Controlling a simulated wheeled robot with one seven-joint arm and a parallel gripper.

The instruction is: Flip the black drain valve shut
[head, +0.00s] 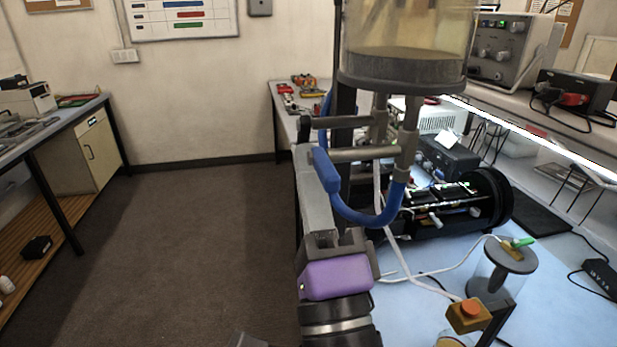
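I cannot make out a black drain valve in the head view. A large clear cylinder (407,30) with a grey base (402,72) stands at the top, with grey pipes and a blue curved tube (368,217) below it. A smaller clear cylinder (490,277) with a grey lid stands at the lower right; a green lever (522,242) on a brass-coloured fitting sits on the lid. What appears to be my gripper (334,240), grey beyond a purple section, is below the blue tube. Its fingertips are not clear, and it hides what lies behind it.
A yellow box with an orange button (469,311) stands near the small cylinder. A black-ended horizontal cylinder (492,199) lies behind it on the blue bench top (425,256). White tubes and cables cross the bench. The floor (190,255) at left is clear.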

